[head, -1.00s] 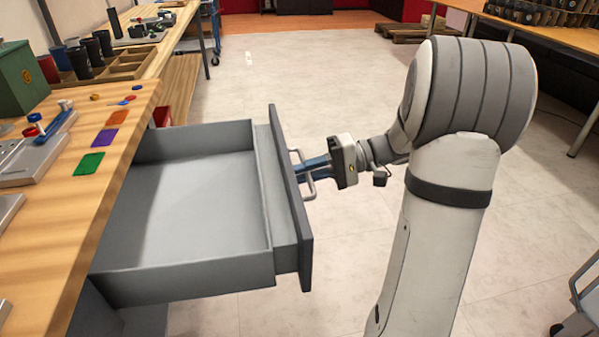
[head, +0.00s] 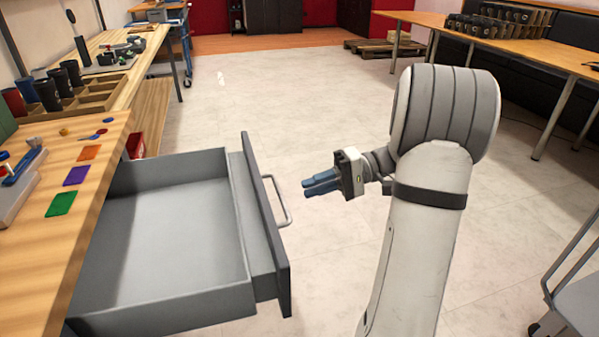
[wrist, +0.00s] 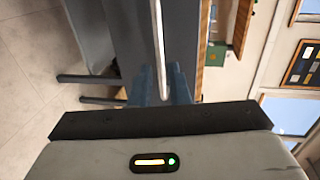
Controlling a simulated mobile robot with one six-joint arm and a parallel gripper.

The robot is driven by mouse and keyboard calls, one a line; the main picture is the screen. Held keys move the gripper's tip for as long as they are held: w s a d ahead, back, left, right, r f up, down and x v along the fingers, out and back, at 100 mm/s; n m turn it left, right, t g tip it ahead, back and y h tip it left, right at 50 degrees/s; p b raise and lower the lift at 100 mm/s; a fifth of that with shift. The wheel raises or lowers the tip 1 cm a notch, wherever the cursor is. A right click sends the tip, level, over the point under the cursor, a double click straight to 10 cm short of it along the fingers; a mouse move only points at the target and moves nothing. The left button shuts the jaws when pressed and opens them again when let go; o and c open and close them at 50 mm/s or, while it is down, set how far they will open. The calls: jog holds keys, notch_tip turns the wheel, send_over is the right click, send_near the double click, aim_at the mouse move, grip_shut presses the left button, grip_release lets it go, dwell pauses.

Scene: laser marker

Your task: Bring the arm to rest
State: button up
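My gripper (head: 306,187) is held out over the floor, a short way right of the drawer handle (head: 284,208). Its blue fingers point left toward the drawer and stand apart with nothing held. In the wrist view the handle bar (wrist: 158,40) lines up between the two spread fingers, beyond their grip. The grey drawer (head: 160,312) is pulled far out from the bench and its visible inside is empty. My arm's upper part stands bent at the right of the head view.
The wooden bench (head: 30,255) at left carries green, purple and orange squares and small parts. A grey cart (head: 580,300) stands at lower right. A long table (head: 500,45) is at the back right. The floor (head: 300,110) behind my gripper is clear.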

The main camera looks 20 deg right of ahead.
jog(key=s+a+r+g+h+p, duration=0.3)
jog(key=s+a+r+h+p, duration=0.55)
jog(key=r+p, duration=0.45)
jog(key=s+r+t+h+p, duration=0.4)
jog(key=s+r+h+p, duration=0.3)
jog(key=r+p, duration=0.4)
jog(key=p, duration=0.4)
jog(key=shift+s+a+r+n, duration=0.15)
jog(key=shift+a+r+n, duration=0.05)
jog(key=shift+n, duration=0.2)
jog(key=shift+a, duration=0.1)
